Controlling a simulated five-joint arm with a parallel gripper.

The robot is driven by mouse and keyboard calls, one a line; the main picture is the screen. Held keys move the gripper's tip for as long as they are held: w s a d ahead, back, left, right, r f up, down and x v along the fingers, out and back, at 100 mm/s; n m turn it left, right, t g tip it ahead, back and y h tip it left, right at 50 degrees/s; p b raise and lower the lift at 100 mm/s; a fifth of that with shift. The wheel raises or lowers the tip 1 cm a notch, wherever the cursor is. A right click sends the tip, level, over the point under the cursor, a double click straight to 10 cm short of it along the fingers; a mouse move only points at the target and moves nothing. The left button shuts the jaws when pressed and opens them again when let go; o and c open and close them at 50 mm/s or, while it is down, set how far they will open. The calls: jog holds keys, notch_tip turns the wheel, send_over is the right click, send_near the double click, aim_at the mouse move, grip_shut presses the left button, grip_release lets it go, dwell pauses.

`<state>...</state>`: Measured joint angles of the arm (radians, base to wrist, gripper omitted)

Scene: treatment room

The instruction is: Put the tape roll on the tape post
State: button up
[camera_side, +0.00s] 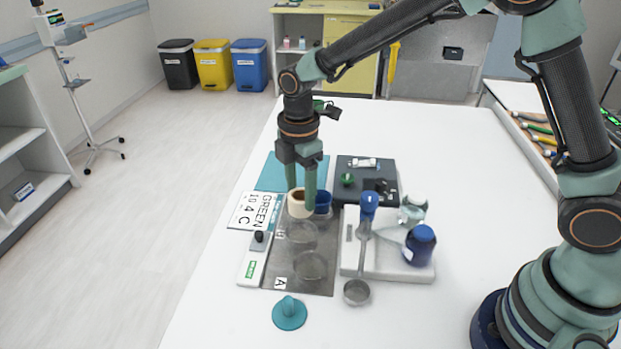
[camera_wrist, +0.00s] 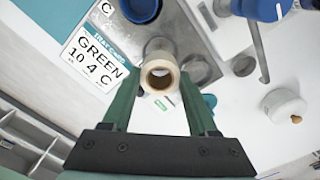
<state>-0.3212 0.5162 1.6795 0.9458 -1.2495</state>
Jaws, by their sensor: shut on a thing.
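The tape roll (camera_side: 297,209) is cream with a brown inner core. My gripper (camera_side: 301,198) is shut on it, a finger on each side, above the far part of the grey metal tray (camera_side: 318,284). In the wrist view the roll (camera_wrist: 160,76) sits between the fingertips (camera_wrist: 160,90), its open hole facing the camera. A teal round base with a short upright peg (camera_side: 289,312), which looks like the tape post, stands on the white table in front of the tray. In the wrist view it is partly hidden behind the right finger.
A blue cup (camera_side: 323,202) is close beside the roll. A "GREEN 10 4 C" card (camera_side: 252,211) lies left of the tray. A white block (camera_side: 385,262) with a blue-capped jar (camera_side: 419,245) stands right, with a ladle (camera_side: 357,291) at its edge. The front table is largely clear.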

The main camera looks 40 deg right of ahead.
notch_tip(320, 180, up, 11)
jog(key=n, duration=0.5)
send_over(288, 299)
notch_tip(288, 299, down, 12)
jog(key=shift+r, duration=0.1)
jog(key=shift+f, duration=2.95)
jog(key=shift+f, duration=0.55)
jog(key=o, duration=1.1)
jog(key=shift+c, duration=0.2)
jog(key=shift+r, duration=0.1)
notch_tip(288, 299, up, 11)
